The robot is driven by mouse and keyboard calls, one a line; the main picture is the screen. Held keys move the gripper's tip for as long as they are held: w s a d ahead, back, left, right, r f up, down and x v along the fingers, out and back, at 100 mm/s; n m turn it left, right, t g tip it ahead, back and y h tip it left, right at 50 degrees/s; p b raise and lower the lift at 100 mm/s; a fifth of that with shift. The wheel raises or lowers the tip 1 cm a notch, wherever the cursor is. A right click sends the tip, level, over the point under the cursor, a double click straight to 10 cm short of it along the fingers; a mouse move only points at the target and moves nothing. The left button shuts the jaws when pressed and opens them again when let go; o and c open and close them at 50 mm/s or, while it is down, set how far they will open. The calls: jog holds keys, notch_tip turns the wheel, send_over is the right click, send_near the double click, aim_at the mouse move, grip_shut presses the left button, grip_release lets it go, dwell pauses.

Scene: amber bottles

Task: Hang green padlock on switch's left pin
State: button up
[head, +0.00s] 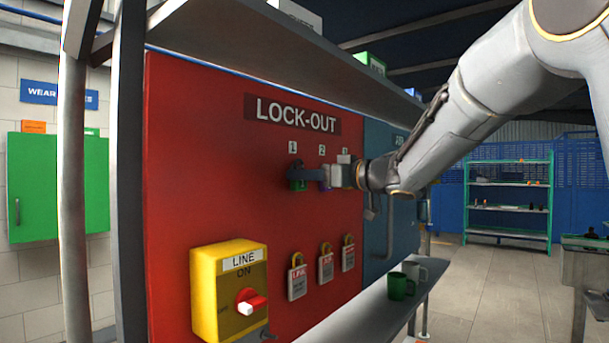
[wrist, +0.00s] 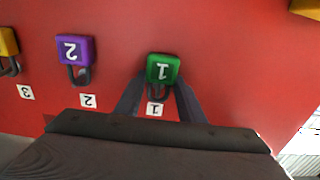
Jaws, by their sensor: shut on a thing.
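The green padlock (head: 297,185), marked 1, is at the red lock-out board under label 1. In the wrist view, which is upside down, the green padlock (wrist: 162,69) has its shackle between the two fingers. My gripper (head: 296,172) reaches in from the right and is shut on this padlock; it also shows in the wrist view (wrist: 160,88). I cannot tell whether the shackle still rests on its peg. The yellow switch (head: 228,290), labelled LINE ON, is mounted lower left, with a red and white handle. Its left pin cannot be made out.
A purple padlock (wrist: 75,49) hangs beside the green one, and a yellow one (wrist: 8,42) beyond it. Several tags (head: 298,281) hang below on the board. A shelf with a green mug (head: 397,286) juts out at lower right. The board between padlock and switch is bare.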

jog(key=p+v, duration=0.2)
jog(key=v, duration=0.4)
jog(key=shift+s+d+p, duration=0.2)
jog(key=shift+d+p, duration=0.05)
jog(key=shift+p, duration=0.15)
dwell(0.6)
dwell(1.1)
